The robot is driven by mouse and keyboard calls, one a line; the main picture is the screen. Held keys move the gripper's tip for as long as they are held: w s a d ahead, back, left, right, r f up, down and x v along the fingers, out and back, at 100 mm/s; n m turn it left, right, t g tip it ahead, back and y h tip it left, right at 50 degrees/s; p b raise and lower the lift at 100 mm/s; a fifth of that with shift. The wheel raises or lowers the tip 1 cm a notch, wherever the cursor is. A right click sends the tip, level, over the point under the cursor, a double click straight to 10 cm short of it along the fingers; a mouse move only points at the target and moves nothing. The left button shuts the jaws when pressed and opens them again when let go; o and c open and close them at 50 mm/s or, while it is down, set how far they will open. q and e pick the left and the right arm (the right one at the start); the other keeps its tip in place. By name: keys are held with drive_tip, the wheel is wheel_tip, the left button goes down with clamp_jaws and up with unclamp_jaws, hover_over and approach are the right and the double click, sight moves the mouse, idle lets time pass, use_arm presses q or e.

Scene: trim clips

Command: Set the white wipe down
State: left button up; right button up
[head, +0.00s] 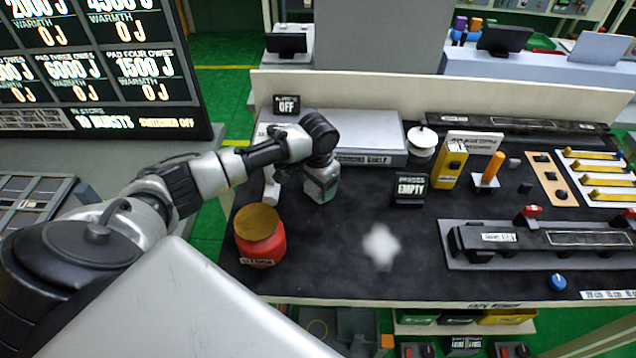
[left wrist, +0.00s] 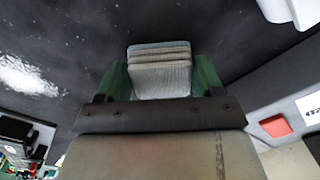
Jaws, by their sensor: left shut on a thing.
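The white wipe (left wrist: 160,72) shows in the left wrist view as a folded, layered, greyish-white pad between two green fingers. My left gripper (left wrist: 160,84) is shut on it, with a finger on each side. In the head view my left gripper (head: 322,190) points down over the back left of the black bench top (head: 330,245), in front of the grey shelf box. The wipe cannot be made out in the head view. Whether it touches the bench top is unclear. My right gripper is in neither view.
A red jar with a brown lid (head: 260,250) stands near the front left edge. A pale patch (head: 381,245) marks the open middle of the bench. A black "EMPTY" sign (head: 410,189), a yellow block (head: 450,165) and a long black fixture (head: 540,240) lie to the right.

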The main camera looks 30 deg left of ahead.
use_arm(q)
drive_tip(key=o, duration=0.8)
drive_tip(key=shift+f, duration=0.1)
drive_tip(key=shift+o, duration=0.2)
wheel_tip(320, 180, up, 12)
drive_tip(key=b, duration=0.1)
